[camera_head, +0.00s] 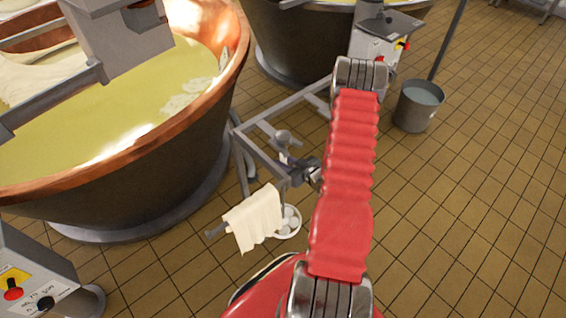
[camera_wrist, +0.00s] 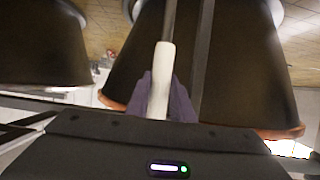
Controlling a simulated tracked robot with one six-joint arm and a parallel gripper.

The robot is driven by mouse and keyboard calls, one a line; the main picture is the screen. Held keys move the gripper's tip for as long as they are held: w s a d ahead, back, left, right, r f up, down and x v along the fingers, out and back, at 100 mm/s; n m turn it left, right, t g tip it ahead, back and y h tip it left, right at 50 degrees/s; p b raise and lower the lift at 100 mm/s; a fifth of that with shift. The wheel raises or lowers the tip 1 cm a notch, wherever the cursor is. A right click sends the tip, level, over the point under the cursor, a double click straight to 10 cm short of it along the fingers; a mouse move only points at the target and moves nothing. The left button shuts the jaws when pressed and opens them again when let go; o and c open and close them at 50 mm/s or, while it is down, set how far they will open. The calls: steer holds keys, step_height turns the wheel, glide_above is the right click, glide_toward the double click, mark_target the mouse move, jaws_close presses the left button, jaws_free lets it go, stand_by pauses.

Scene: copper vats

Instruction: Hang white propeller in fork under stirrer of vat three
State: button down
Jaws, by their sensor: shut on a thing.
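In the wrist view, my gripper (camera_wrist: 160,98) is shut on a white, rounded bar, the white propeller (camera_wrist: 162,75), of which only a narrow piece shows, pointing away from the jaws. In the head view, my red arm hides much of the middle, and I cannot make out the propeller there. My gripper (camera_head: 308,172) is only partly seen there, a dark shape beside the grey metal stand. A grey stirrer housing (camera_head: 120,40) with an arm reaches over the near copper vat (camera_head: 110,185) at upper left. I cannot make out the fork or any vat number.
The grey stand (camera_head: 270,125) is beside the near vat. A cream cloth (camera_head: 255,215) hangs on a bar, close to a small white bucket (camera_head: 287,232) holding white round things. A second vat (camera_head: 290,50) and grey bucket (camera_head: 418,106) are farther back. Tiled floor at right is clear.

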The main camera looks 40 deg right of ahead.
steer(key=shift+r, duration=0.1)
stand_by(0.3)
steer(key=s, duration=0.7)
stand_by(0.7)
steer(key=shift+d, duration=0.15)
steer(key=s, duration=0.9)
steer(key=shift+r, duration=0.35)
stand_by(0.6)
steer(key=shift+w+d, duration=0.15)
steer(key=shift+w, duration=0.15)
stand_by(0.5)
steer(key=shift+w+r, duration=0.1)
steer(key=shift+w, duration=0.05)
stand_by(0.5)
